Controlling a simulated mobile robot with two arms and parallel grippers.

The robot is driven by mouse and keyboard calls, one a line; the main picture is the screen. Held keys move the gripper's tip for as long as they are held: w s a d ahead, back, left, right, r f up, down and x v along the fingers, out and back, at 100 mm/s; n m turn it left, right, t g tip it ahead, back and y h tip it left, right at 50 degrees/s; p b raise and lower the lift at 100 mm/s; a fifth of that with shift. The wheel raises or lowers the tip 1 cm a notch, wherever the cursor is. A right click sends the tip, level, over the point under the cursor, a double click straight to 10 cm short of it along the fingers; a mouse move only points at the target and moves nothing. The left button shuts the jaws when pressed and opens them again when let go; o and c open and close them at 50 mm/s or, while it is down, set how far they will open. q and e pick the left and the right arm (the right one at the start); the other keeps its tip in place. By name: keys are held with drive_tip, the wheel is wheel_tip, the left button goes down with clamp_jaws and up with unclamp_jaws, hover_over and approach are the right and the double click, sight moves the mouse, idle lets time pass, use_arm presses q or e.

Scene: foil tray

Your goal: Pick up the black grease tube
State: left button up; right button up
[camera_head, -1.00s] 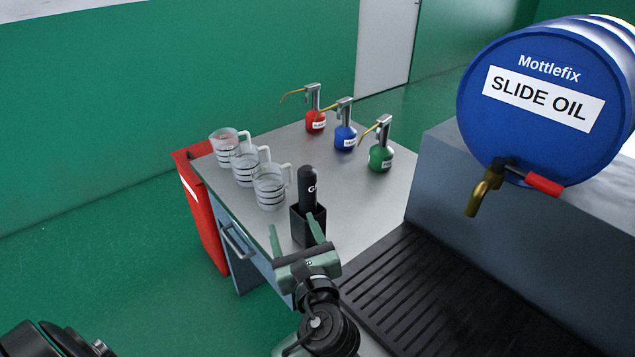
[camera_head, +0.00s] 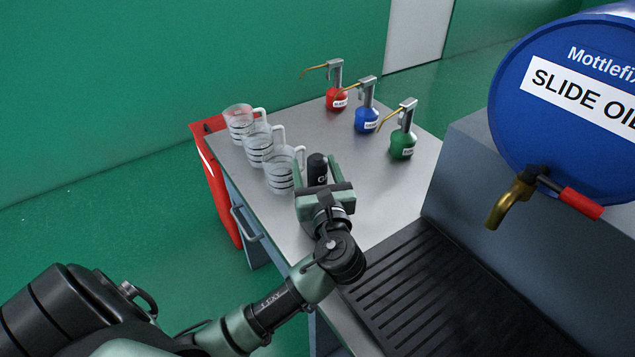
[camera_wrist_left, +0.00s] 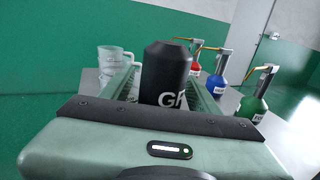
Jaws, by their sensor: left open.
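The black grease tube (camera_head: 317,168) stands upright on the grey worktop, with white letters on its side. My left gripper (camera_head: 313,172) is open, with one green finger on either side of the tube. In the left wrist view the tube (camera_wrist_left: 166,72) rises between the two fingers of the left gripper (camera_wrist_left: 162,80), and its lower part is hidden by the gripper's palm. The tube's black square holder is hidden behind the gripper now. My right gripper is not in view.
Clear measuring jugs (camera_head: 280,172) stand close to the left of the tube. Red (camera_head: 337,98), blue (camera_head: 366,120) and green (camera_head: 402,145) oil cans stand behind and right. A blue drum (camera_head: 560,130) with a brass tap is on the right, near a black ribbed tray (camera_head: 440,300).

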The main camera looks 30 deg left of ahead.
use_arm(q)
drive_tip(key=c, duration=1.3)
clamp_jaws()
drive_tip(key=shift+r, duration=0.15)
